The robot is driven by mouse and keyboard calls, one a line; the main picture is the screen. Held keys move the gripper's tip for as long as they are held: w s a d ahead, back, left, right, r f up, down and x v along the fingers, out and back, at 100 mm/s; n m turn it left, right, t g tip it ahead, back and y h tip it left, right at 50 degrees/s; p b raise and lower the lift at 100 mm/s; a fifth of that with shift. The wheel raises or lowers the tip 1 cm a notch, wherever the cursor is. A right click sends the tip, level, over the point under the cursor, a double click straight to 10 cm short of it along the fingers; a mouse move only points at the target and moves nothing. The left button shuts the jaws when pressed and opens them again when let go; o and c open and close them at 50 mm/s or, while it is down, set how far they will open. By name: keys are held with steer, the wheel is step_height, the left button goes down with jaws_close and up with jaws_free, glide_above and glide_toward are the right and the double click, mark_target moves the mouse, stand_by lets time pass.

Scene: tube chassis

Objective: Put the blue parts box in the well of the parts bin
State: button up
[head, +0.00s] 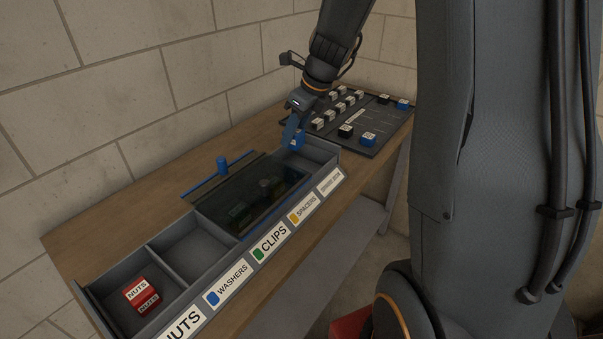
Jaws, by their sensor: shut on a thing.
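The grey parts bin (173,308) lies along the bench, with labels on its front reading NUTS, WASHERS, CLIPS and SPACERS, and a last one too small to read. My gripper (294,136) is shut on a small blue thing with a pale patch, which looks like the blue parts box (296,143). The jaws hide much of it. They point down at the bin's right end, over or just behind the open compartment there. I cannot tell whether the box touches the bin. A dark see-through cover (262,190) lies over the middle compartments.
A red NUTS box (141,295) sits in the left compartment; the compartment beside it is empty. A blue bar with a knob (221,168) lies behind the cover. A dark board (383,122) with several white, black and blue boxes stands at the right. A wall runs behind.

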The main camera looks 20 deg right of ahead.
steer(key=shift+w+d+m, duration=0.2)
steer(key=shift+d+m, duration=0.3)
steer(key=shift+d, duration=0.55)
step_height(320, 180, down, 10)
steer(key=shift+d+r, duration=0.1)
steer(key=o, duration=1.1)
steer(key=shift+f, duration=0.2)
steer(key=shift+r, duration=0.15)
steer(key=shift+r, duration=0.25)
steer(key=v, duration=1.1)
steer(key=shift+s+r+b, duration=0.25)
steer(key=shift+r+b, duration=0.05)
